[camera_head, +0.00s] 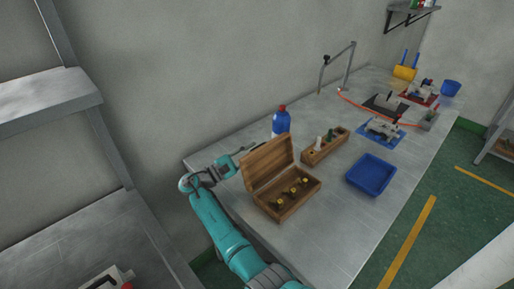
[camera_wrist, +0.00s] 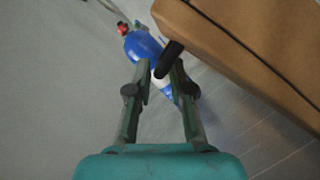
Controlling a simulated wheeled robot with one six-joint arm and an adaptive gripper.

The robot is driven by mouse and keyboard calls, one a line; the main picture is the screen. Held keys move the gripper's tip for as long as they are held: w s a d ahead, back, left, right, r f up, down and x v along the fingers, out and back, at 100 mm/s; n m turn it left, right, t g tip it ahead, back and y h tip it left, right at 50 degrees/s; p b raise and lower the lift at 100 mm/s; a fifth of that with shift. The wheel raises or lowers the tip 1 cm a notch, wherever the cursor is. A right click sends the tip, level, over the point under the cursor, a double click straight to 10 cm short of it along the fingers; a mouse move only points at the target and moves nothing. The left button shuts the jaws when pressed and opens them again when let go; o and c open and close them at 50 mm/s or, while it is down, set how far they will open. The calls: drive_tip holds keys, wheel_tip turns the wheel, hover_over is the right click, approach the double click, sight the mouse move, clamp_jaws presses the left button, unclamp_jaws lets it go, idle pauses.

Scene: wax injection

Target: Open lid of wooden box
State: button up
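The wooden box (camera_head: 283,200) stands on the near part of the grey workbench. Its lid (camera_head: 268,162) is raised and leans back, so the box is open. Several yellow-topped pieces (camera_head: 293,190) show inside. My gripper (camera_head: 247,151) is at the back left of the box, behind the raised lid. In the wrist view, my gripper (camera_wrist: 160,75) has its fingers apart with nothing held between them. The wooden lid (camera_wrist: 240,40) shows at the upper right there, close to the right finger; I cannot tell whether they touch.
A blue bottle with a red cap (camera_head: 281,121) stands behind the box; it also shows beyond the fingers in the wrist view (camera_wrist: 143,47). A wooden rack (camera_head: 325,150) and a blue tray (camera_head: 371,174) lie to the right. The wall is close behind.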

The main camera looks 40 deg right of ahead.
sight(262, 147)
drive_tip(key=shift+x, duration=1.25)
clamp_jaws()
drive_tip(key=shift+s+d+r+m+g+y, duration=0.1)
drive_tip(key=shift+s+r+m+g+y, duration=0.3)
drive_tip(key=shift+m, duration=0.4)
drive_tip(key=shift+s+r+m+g+y, duration=0.2)
drive_tip(key=shift+s+r+m, duration=0.2)
drive_tip(key=shift+s+m, duration=0.3)
drive_tip(key=shift+w, duration=0.1)
